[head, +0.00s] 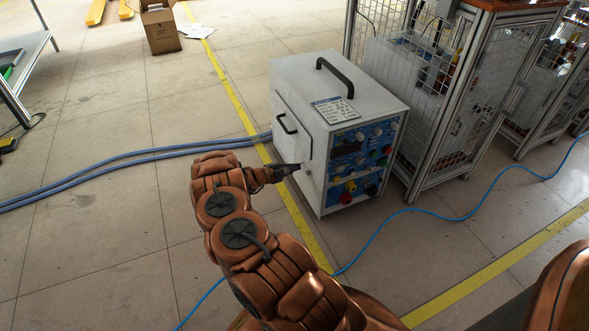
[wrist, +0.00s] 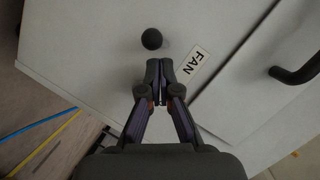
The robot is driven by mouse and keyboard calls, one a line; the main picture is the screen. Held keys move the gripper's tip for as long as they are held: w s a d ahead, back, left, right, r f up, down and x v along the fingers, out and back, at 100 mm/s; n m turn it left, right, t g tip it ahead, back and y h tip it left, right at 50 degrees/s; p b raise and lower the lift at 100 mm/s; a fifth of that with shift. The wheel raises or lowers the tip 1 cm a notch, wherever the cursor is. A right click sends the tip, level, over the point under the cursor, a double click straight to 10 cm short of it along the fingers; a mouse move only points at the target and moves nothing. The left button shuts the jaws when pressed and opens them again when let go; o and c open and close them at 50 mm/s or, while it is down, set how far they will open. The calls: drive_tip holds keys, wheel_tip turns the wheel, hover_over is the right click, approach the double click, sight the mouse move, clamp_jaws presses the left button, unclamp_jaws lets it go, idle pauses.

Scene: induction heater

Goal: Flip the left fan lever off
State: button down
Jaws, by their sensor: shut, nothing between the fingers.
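The induction heater (head: 288,82) is a white box on the floor with a blue control panel (head: 362,150) on its front. In the wrist view, a round black knob (wrist: 151,39), seemingly the end of the fan lever, stands out from the white side wall (wrist: 95,45). A white label reading "FAN" (wrist: 197,62) is right of it. My gripper (wrist: 161,68) is shut and empty, its tips just below the knob in the picture and left of the label. Contact cannot be told. In the head view my gripper (head: 297,168) is at the heater's left side.
A side door with a black handle (head: 286,124) is close by; the handle also shows in the wrist view (wrist: 298,70). Blue hoses (head: 130,160) run to the heater's rear. A wire-mesh cage (head: 470,100) stands to the right.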

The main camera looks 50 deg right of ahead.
drive_tip(key=w+a+b, duration=0.2)
drive_tip(key=a+b, duration=0.2)
drive_tip(key=a, duration=0.5)
drive_tip(key=shift+w+a, duration=0.25)
drive_tip(key=shift+a, duration=0.1)
